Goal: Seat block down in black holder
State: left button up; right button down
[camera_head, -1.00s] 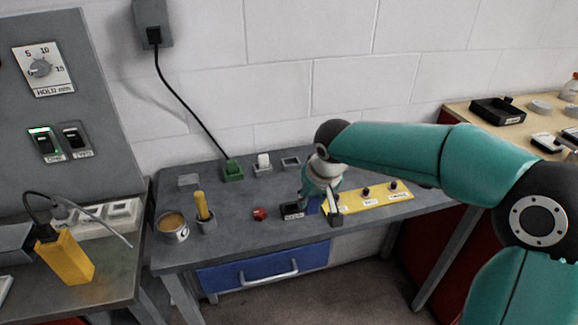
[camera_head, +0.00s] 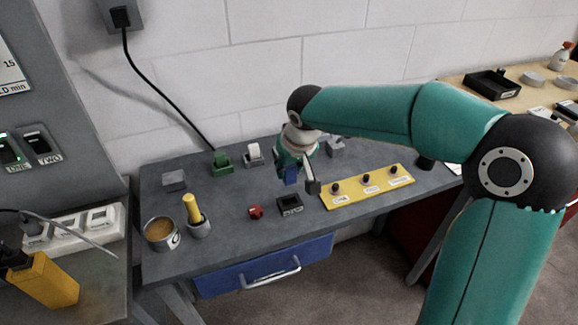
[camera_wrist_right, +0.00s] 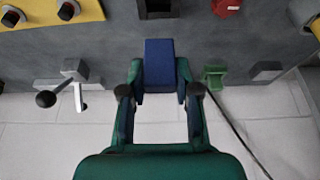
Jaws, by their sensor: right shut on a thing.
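My right gripper (camera_head: 298,176) is shut on a blue block (camera_head: 291,174). In the right wrist view the block (camera_wrist_right: 159,65) sits between the two fingers of the gripper (camera_wrist_right: 160,85). The black holder (camera_head: 290,205) is a small open box with a label on its front, on the grey bench. In the head view the block shows behind and above the holder, apart from it. In the wrist view the holder (camera_wrist_right: 158,8) is cut off by the top edge, beyond the block, and its opening looks empty. My left gripper is not in view.
A red knob (camera_head: 255,211) is left of the holder and a yellow panel (camera_head: 367,188) with black knobs is right. A yellow stick (camera_head: 192,208) in a cup and a tin (camera_head: 160,233) stand left.

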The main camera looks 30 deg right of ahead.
aim_at(291, 182)
jog(key=shift+f+b, duration=2.75)
jog(key=shift+f, duration=0.15)
jog(key=shift+s+b, duration=0.1)
jog(key=shift+b, duration=0.25)
jog(key=shift+f+b, duration=1.3)
jog(key=shift+f, duration=0.1)
jog(key=c, duration=0.7)
grip_release()
jog(key=shift+c, duration=0.2)
jog(key=v, duration=1.2)
jog(key=shift+s+f, duration=0.15)
